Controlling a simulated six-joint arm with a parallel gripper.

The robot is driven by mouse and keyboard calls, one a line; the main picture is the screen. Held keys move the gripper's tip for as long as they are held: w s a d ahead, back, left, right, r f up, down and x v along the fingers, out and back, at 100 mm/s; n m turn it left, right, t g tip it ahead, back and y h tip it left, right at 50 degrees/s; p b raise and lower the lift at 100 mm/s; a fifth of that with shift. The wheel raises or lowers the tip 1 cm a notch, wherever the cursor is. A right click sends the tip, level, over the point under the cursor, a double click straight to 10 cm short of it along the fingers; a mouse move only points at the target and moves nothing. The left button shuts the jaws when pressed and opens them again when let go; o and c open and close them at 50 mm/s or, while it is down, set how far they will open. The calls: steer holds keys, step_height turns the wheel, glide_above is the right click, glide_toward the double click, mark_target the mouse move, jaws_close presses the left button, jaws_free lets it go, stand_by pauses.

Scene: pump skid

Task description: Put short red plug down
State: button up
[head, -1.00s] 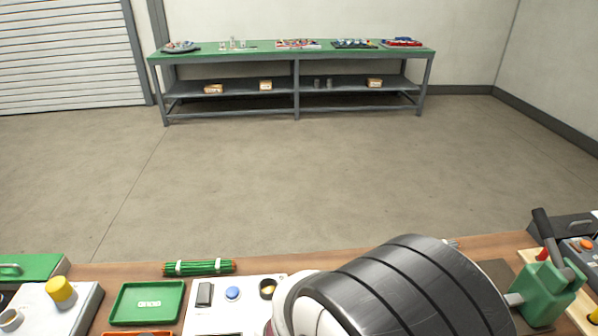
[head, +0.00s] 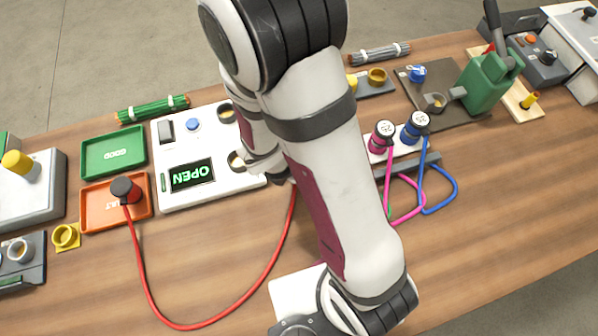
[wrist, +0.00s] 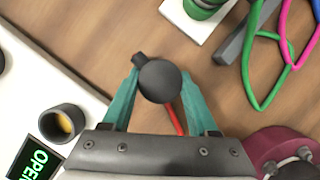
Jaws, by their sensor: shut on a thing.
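My gripper (wrist: 160,77) has its teal fingers shut on a plug with a round black cap (wrist: 161,83). A red cable shows just below it in the wrist view, so I take it as the short red plug. It is over bare wood beside the white panel; its height above the table is unclear. In the head view my arm hides the gripper and the held plug. A red cable (head: 215,318) loops from behind my arm to another black-capped red plug (head: 125,190), which stands in the orange tray (head: 92,216).
The white panel (head: 168,202) with an OPEN display and round sockets is left of my arm. A green tray (head: 113,153) lies behind the orange one. Pink (head: 381,137) and blue (head: 413,128) plugs with looped cables stand to the right. The front-right wood is clear.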

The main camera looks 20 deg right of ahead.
jaws_close()
steer(key=shift+r, duration=0.1)
